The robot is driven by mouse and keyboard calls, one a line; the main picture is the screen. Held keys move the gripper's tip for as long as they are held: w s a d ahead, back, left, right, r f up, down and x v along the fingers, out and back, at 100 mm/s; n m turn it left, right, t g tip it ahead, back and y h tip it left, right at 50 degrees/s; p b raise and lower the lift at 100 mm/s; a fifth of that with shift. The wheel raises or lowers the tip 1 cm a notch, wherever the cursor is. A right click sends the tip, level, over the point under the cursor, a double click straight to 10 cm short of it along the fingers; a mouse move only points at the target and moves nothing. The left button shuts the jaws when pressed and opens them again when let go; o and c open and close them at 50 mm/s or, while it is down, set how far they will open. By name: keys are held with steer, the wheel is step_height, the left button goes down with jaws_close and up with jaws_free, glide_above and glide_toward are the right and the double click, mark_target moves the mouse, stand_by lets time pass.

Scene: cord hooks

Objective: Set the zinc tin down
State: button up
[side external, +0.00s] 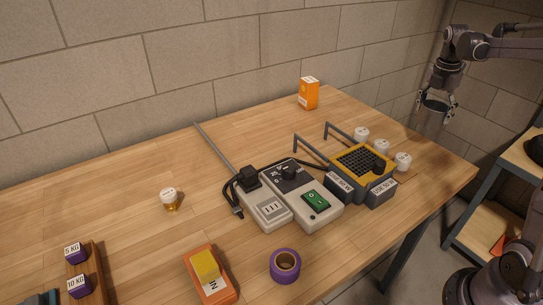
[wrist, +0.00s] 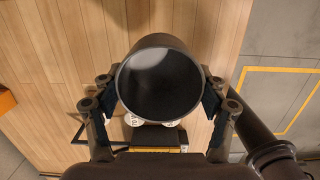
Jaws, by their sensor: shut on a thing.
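The zinc tin (wrist: 160,88) is a dark grey, open-mouthed round can. In the wrist view I look into its mouth, and its inside looks empty. My gripper (wrist: 160,92) is shut on it, one finger on each side of its wall. In the side external view my gripper (side external: 436,103) is at the upper right with the tin (side external: 432,117) between its fingers, held up in the air. The wooden table (wrist: 110,25) shows below the tin in the wrist view.
Three white-lidded jars (side external: 381,146) stand beside a yellow-and-black grid-topped device (side external: 362,162) with grey hooks. Two grey boxes (side external: 315,205) with a cord lie left of it. An orange carton (side external: 309,93) stands at the back. Bare wood lies between carton and jars.

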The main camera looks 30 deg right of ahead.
steer(key=w+a+m, duration=0.2)
steer(key=a+m, duration=0.2)
steer(key=a, duration=0.7)
steer(key=w+a+m+g, duration=0.1)
steer(key=a+m, duration=0.4)
steer(key=a, duration=0.7)
steer(key=w+a+m+y, duration=0.1)
steer(key=w+a+m, duration=0.2)
steer(key=a, duration=0.9)
steer(key=shift+w+r+m, duration=0.25)
steer(key=shift+r+m, duration=0.05)
steer(key=shift+m, duration=0.7)
steer(key=m, duration=0.5)
steer(key=m+y, duration=0.1)
steer(key=m, duration=0.2)
steer(key=shift+w+a, duration=0.1)
steer(key=shift+w, duration=0.3)
steer(key=w+d+f+m+t, duration=0.1)
steer(key=w+d+m, duration=0.3)
steer(key=w+m, duration=0.4)
steer(key=w+d+f+m, duration=0.1)
steer(key=w+d+m, duration=0.4)
steer(key=m, duration=0.5)
steer(key=w+d+f+m+t, duration=0.15)
steer(key=w+d+m, duration=0.25)
steer(key=w+m, duration=0.5)
steer(key=shift+s+a+f, duration=0.1)
steer(key=shift+f, duration=1.6)
steer(key=shift+s+a+f, duration=0.1)
steer(key=shift+f, duration=1.55)
